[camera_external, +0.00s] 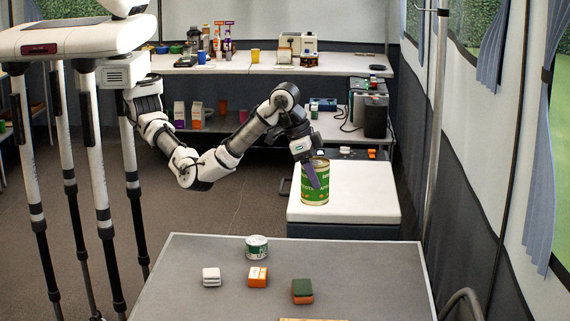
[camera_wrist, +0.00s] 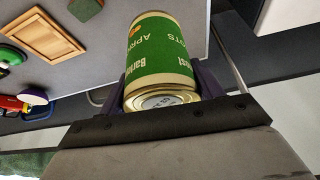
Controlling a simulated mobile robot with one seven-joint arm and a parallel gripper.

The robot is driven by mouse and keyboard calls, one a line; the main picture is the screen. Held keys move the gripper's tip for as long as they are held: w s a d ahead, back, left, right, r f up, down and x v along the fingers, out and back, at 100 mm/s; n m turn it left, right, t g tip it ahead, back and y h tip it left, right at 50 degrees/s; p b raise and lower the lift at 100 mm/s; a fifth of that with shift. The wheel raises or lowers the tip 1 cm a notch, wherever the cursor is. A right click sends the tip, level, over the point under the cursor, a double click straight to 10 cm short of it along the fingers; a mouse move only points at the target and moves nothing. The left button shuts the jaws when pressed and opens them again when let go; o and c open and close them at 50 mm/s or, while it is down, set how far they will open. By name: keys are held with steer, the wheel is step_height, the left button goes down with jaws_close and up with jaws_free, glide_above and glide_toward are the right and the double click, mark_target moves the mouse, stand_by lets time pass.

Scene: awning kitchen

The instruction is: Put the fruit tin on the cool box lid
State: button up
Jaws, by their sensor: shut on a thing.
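The fruit tin (camera_external: 322,188) is a large can with a green label. My gripper (camera_external: 313,174) is shut on it, with a purple finger across its side. In the wrist view the tin (camera_wrist: 158,50) sits upright to its own axis between both purple fingers, and "APR…OTS" shows on the label. The cool box lid (camera_external: 365,195) is a white flat top behind the grey table. In the outside view the tin overlaps the lid's left part; I cannot tell whether it touches it. A white patch (camera_wrist: 288,18), possibly the lid, shows at the wrist view's upper right.
The grey table (camera_external: 200,250) in front holds a small white and green tin (camera_external: 257,248), a white block (camera_external: 211,277), an orange and white block (camera_external: 258,277) and a green and orange sponge (camera_external: 302,291). A pole (camera_external: 436,120) stands right of the lid. The lid's right part is clear.

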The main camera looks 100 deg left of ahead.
steer(key=w+a+n+y+b, duration=0.1)
steer(key=w+a+n+b, duration=0.15)
steer(key=a, duration=0.95)
steer(key=w+a+n+y+b, duration=0.1)
steer(key=w+a+n, duration=0.15)
steer(key=a, duration=0.95)
steer(key=w+a+n+y+b, duration=0.15)
steer(key=w+a, duration=0.25)
steer(key=a, duration=0.8)
steer(key=s+a+n+g+b, duration=0.1)
steer(key=s+a+n+b, duration=0.25)
steer(key=a, duration=1.15)
steer(key=shift+w+a+f, duration=0.1)
steer(key=shift+w+f, duration=0.05)
steer(key=shift+f, duration=4.85)
steer(key=shift+w+a+f, duration=0.1)
steer(key=shift+f, duration=4.9)
steer(key=shift+f, duration=0.1)
steer(key=o, duration=0.9)
steer(key=shift+f, duration=0.1)
steer(key=o, duration=0.4)
